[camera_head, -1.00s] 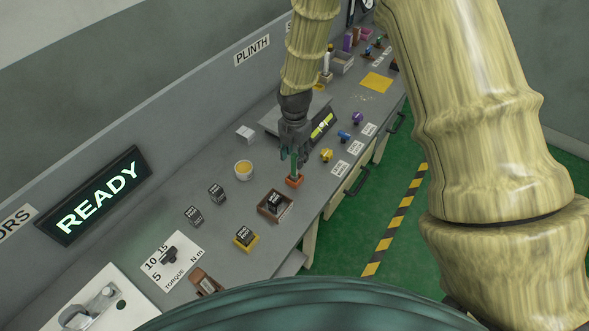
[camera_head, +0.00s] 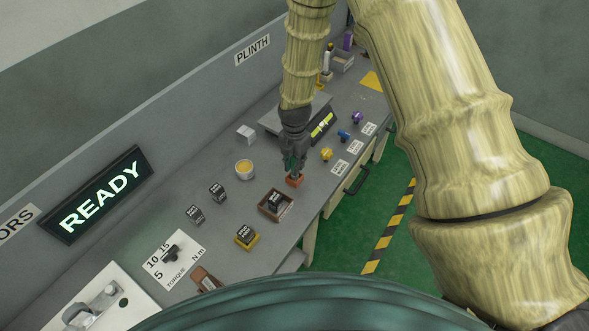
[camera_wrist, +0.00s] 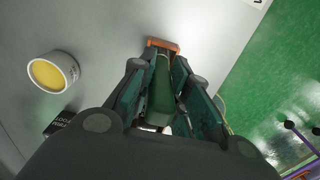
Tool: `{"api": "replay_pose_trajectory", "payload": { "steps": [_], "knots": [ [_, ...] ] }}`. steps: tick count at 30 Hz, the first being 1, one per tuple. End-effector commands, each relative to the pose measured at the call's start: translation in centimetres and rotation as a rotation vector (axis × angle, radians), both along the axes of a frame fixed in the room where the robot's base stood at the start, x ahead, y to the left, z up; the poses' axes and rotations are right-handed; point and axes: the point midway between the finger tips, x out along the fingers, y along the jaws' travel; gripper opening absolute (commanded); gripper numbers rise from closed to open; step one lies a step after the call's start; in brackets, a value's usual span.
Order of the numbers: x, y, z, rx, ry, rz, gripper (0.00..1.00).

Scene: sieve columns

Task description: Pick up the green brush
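My gripper (camera_head: 292,168) points down from above, just over the holder. In the wrist view, the fingers of my gripper (camera_wrist: 164,68) lie on both sides of the brush, with the brush lengthwise between them. The orange holder (camera_wrist: 162,44) shows just beyond the fingertips. Whether the fingers press on the brush or stand slightly off it is not clear. In the head view the fingers mostly hide the brush.
A round cup with yellow contents (camera_head: 244,169) and a brown tray with a black block (camera_head: 276,204) stand close by. A grey plinth with a yellow-green strip (camera_head: 321,125) is just behind. The bench's front edge is near.

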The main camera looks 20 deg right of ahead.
Motion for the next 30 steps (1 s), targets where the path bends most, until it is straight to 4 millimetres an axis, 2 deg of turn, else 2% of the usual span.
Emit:
{"api": "replay_pose_trajectory", "payload": {
  "steps": [12,17,22,30],
  "knots": [
    [0.0,0.0,0.4,0.000,-0.001,0.000,0.00],
    [0.0,0.0,1.5,0.000,-0.001,0.001,0.00],
    [0.1,0.0,3.6,0.000,-0.003,0.002,0.00],
    [-5.8,2.3,4.0,-0.001,0.002,0.004,0.00]
  ]
}}
